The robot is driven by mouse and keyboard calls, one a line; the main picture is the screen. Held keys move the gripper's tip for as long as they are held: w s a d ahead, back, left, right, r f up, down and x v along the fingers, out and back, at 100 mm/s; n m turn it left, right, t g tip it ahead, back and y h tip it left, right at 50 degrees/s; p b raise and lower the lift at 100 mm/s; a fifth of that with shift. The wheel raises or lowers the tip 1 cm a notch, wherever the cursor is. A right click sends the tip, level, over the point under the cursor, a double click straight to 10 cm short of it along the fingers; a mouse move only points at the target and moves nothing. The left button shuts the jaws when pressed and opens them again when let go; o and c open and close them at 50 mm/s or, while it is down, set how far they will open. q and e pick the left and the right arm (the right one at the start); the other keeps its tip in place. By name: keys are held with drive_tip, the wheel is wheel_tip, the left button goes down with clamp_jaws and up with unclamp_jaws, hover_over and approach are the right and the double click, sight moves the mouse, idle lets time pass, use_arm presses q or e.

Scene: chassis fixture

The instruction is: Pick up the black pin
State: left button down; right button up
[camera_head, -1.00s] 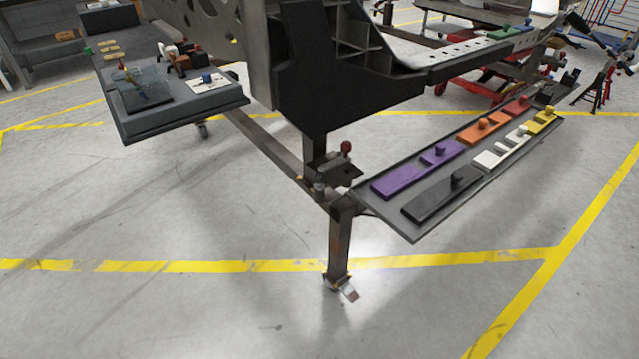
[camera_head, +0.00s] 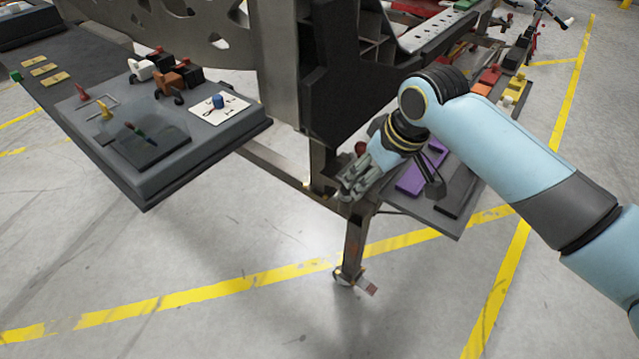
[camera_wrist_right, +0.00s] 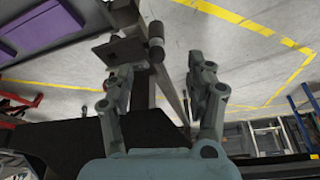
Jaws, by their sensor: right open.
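My right arm reaches in from the right in the head view. Its gripper (camera_head: 351,188) is over the fixture's leg at the near left end of the right-hand parts tray. I cannot clearly make out the black pin; the arm covers that area. In the wrist view my right gripper (camera_wrist_right: 160,75) is open, with nothing held between its fingers. A metal bracket with a round post (camera_wrist_right: 156,45) shows beyond the fingertips. My left gripper is not in view.
The purple plate (camera_head: 422,176) lies beside the black one and also shows in the wrist view (camera_wrist_right: 40,22). Orange and yellow (camera_head: 514,88) parts are farther along the tray. A grey side table (camera_head: 190,165) with small parts stands left. The floor in front is open.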

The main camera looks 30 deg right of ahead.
sight(346, 200)
drive_tip(key=w+f+b, duration=0.1)
drive_tip(key=w+f, duration=0.1)
drive_tip(key=w+f+b, duration=0.1)
drive_tip(key=f, duration=0.2)
drive_tip(key=w+f+b, duration=0.2)
drive_tip(key=shift+w+a+f, duration=0.15)
drive_tip(key=shift+w+f, duration=0.4)
drive_tip(key=shift+f, duration=0.15)
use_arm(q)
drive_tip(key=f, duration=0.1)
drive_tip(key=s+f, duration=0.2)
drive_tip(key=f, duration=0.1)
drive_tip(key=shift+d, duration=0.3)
use_arm(e)
clamp_jaws()
